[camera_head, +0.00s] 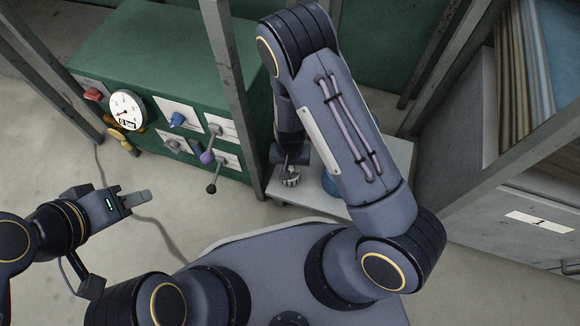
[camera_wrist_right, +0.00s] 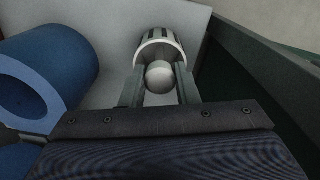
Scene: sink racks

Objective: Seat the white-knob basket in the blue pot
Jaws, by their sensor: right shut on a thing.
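The white-knob basket (camera_wrist_right: 160,45) is pale with dark slots, and its round white knob (camera_wrist_right: 159,77) sits between my right fingers. My right gripper (camera_wrist_right: 158,84) is shut on this knob. In the head view the small basket (camera_head: 291,181) hangs below my right gripper (camera_head: 290,166), over the pale shelf; whether it touches the shelf is unclear. The blue pot (camera_wrist_right: 70,62) is left of the basket in the wrist view, apart from it. In the head view my right arm hides most of the pot (camera_head: 328,186). My left gripper (camera_head: 140,198) is away over the floor, its finger gap unclear.
The pale shelf (camera_head: 312,207) lies between grey rack posts. A green cabinet (camera_head: 165,50) with a gauge (camera_head: 126,110), knobs and levers stands left of it. A dark green wall (camera_wrist_right: 245,85) is close right of my right gripper. A grey drawer unit (camera_head: 520,215) stands right.

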